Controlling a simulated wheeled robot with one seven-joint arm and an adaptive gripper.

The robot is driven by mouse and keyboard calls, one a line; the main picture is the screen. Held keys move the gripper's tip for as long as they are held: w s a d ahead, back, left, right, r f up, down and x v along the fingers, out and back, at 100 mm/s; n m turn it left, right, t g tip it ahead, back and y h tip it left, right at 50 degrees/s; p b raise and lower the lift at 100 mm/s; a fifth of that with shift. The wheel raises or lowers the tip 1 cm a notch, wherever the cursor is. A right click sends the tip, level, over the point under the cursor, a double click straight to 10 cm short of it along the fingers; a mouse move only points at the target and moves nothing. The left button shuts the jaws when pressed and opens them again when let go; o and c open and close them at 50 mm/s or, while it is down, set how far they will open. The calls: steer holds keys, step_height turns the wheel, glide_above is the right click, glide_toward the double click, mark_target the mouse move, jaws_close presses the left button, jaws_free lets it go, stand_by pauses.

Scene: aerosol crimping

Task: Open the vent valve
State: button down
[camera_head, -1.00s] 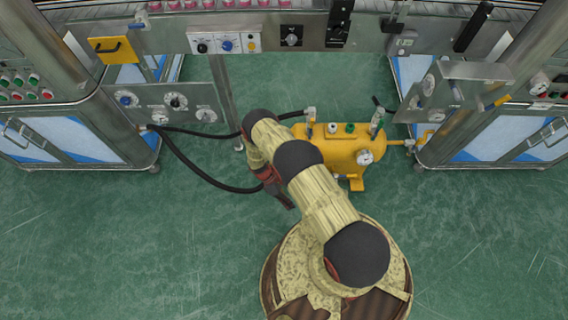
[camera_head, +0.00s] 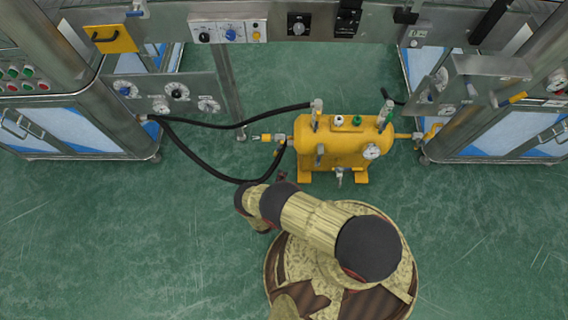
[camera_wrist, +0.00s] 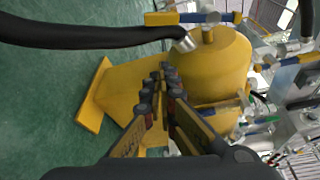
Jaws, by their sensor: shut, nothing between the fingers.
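A yellow pressure tank (camera_head: 335,150) stands on feet on the green floor at the centre of the head view. It carries a grey fitting (camera_head: 317,106), a green cap (camera_head: 357,120), another upright fitting (camera_head: 385,112), a gauge (camera_head: 371,151) and a small fitting underneath (camera_head: 339,173). I cannot tell which one is the vent valve. In the wrist view the tank (camera_wrist: 220,60) lies beyond my gripper (camera_wrist: 167,72), whose fingers are together and empty, seemingly apart from the tank. In the head view, my gripper is small and mostly hidden by my wrist, below left of the tank.
A black hose (camera_head: 190,150) loops from the left panel (camera_head: 165,98) to the tank's left side and crosses the wrist view (camera_wrist: 90,36) near my gripper. Steel cabinets stand left and right, with a control rail (camera_head: 270,28) behind. The floor at lower left is clear.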

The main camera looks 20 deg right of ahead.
steer(key=w+d+b, duration=0.2)
steer(key=w, duration=0.6)
steer(key=shift+w+b, duration=0.3)
steer(key=shift+w, duration=0.1)
steer(key=shift+r, duration=0.15)
stand_by(0.3)
